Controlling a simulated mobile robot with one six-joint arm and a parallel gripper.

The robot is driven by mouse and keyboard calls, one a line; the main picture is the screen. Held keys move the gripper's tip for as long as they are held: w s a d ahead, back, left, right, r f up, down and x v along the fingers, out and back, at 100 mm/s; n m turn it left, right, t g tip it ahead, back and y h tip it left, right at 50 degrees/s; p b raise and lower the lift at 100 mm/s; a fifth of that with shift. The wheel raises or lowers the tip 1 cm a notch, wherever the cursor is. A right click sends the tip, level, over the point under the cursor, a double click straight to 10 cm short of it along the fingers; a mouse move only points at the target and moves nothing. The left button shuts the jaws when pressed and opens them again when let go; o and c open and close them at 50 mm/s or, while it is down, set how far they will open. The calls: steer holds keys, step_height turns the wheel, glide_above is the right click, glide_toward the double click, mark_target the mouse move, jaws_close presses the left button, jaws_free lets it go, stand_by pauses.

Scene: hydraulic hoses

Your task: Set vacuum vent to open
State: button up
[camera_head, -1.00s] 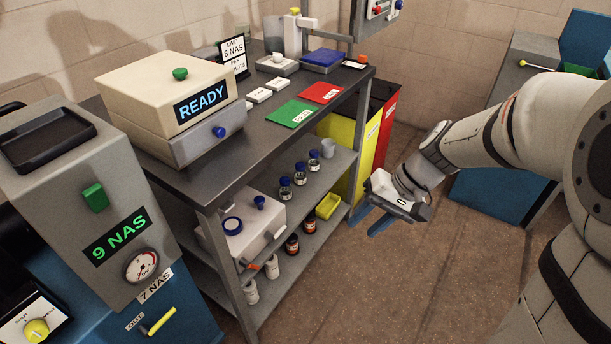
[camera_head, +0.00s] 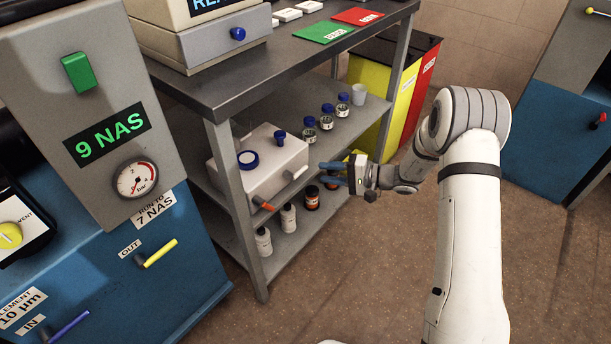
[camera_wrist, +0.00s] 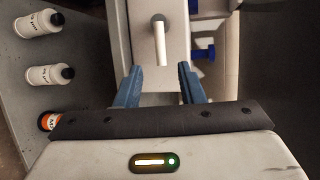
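The pale box (camera_head: 262,168) stands on the upper of the rack's shelves, with a blue round cap and a blue knob (camera_head: 280,137) on top. In the wrist view my gripper (camera_wrist: 159,88) is open and empty. The white lever (camera_wrist: 161,45) shows ahead, between the fingers' lines and apart from them.
Several blue-capped jars (camera_head: 326,117) stand behind my gripper on the same shelf. White bottles (camera_head: 288,217) and dark red-labelled jars (camera_head: 312,197) stand on the shelf below. The rack's front post (camera_head: 238,205) is left of my gripper. Floor in front is clear.

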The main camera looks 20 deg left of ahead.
mark_target(305, 170)
steer(key=a, duration=0.4)
steer(key=a+f+b, duration=0.1)
steer(key=a, duration=0.1)
steer(key=shift+a+f, duration=0.1)
steer(key=shift+a, duration=0.3)
steer(key=shift+c, duration=0.4)
jaws_close()
